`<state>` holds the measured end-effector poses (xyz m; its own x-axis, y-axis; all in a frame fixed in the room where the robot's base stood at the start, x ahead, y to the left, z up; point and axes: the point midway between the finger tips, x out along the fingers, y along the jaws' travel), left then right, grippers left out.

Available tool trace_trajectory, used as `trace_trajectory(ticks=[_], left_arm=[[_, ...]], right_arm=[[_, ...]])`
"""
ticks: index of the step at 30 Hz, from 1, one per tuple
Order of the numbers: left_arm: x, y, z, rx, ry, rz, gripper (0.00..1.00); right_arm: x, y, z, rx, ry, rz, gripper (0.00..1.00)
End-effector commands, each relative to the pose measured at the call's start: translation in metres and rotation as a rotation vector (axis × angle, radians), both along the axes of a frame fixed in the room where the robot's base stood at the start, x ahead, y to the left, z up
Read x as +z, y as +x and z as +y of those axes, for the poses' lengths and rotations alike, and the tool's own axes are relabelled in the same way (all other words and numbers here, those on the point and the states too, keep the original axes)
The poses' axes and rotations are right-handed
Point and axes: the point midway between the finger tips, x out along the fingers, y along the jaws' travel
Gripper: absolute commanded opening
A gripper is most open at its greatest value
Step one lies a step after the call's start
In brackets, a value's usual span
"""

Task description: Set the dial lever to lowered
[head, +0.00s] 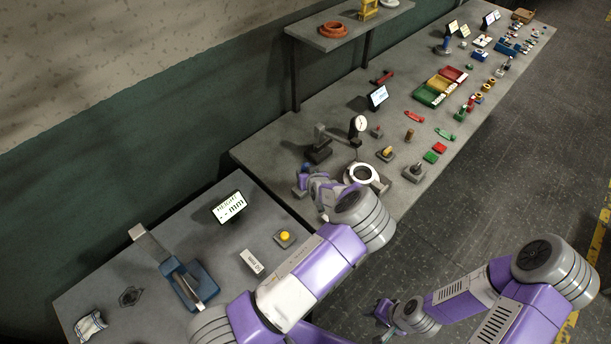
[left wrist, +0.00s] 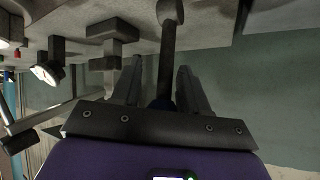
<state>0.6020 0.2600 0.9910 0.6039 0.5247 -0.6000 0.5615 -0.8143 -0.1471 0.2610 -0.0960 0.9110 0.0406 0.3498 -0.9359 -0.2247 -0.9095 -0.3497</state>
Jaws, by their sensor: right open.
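The dial gauge (head: 358,124) has a white round face and hangs on an arm from a dark stand (head: 318,152) on the bench. It also shows at the left of the left wrist view (left wrist: 44,74). A dark lever (left wrist: 168,50) with a blue end lies between the fingers of my left gripper (left wrist: 160,82). These fingers stand apart on either side of it; contact cannot be made out. In the head view a small blue knob (head: 305,167) shows by my left gripper (head: 302,182). My right gripper (head: 384,312) is open and empty, low over the floor.
A white ring casting (head: 364,174) sits close to my left wrist. The near bench holds a height display (head: 229,206), a yellow button (head: 285,237) and a blue-based fixture (head: 190,285). Colored bins (head: 430,97) stand farther along. The floor on the right is clear.

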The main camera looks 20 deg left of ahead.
Motion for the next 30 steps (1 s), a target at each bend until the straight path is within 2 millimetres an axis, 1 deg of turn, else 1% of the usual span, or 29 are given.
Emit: trace_trajectory(ticks=[1,10,14,24,30], left_arm=[[0.004,0.003,0.0,-0.003,0.003,-0.009,0.42],[0.001,0.001,0.0,-0.001,0.001,-0.002,0.42],[0.004,-0.004,-0.004,0.0,0.0,0.0,0.42],[0.036,-0.035,-0.032,-0.002,-0.001,-0.004,0.42],[0.045,-0.045,-0.039,-0.001,0.001,-0.003,0.42]], right_arm=[[0.0,0.0,0.0,0.0,0.0,0.0,0.43],[0.0,0.0,0.0,0.0,0.0,0.0,0.43],[-0.001,0.0,0.0,0.0,0.0,0.0,0.43],[-0.005,0.0,0.0,0.0,0.0,0.0,0.43],[-0.005,0.0,0.0,0.0,0.0,0.0,0.43]])
